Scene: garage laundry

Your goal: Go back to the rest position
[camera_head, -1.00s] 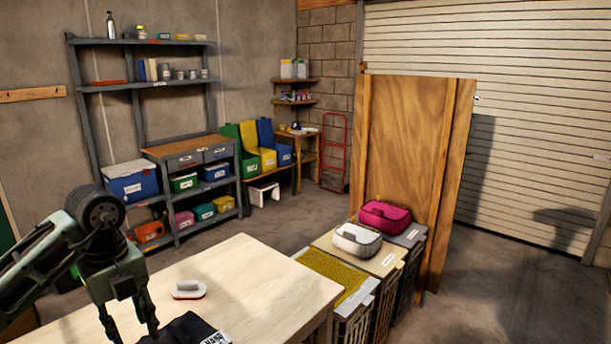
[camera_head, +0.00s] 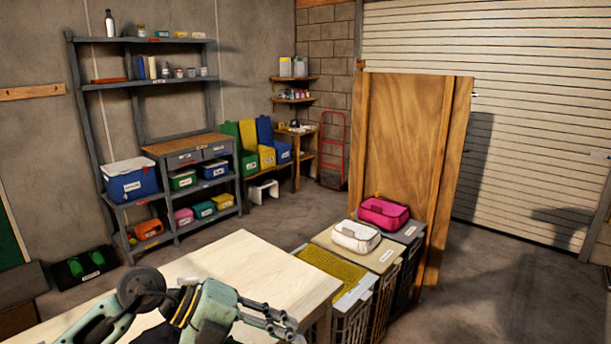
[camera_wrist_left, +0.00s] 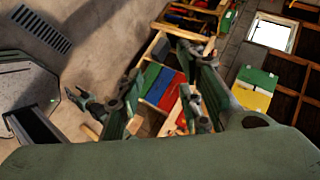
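My left gripper (camera_head: 285,324) is low in the head view, over the near part of the pale wooden table (camera_head: 245,262). Its arm comes in from the left, and its fingers point right. The left wrist view shows its two fingers (camera_wrist_left: 155,92) spread apart with nothing held between them. Coloured bins in a wooden frame (camera_wrist_left: 160,84) show beyond the fingers. My right gripper is not in view.
Hampers stand right of the table, with a white bag (camera_head: 356,236) and a pink bag (camera_head: 384,212) on top. A wooden panel (camera_head: 405,150) rises behind them. A grey shelf unit (camera_head: 180,155) stands at the back left. The floor between is open.

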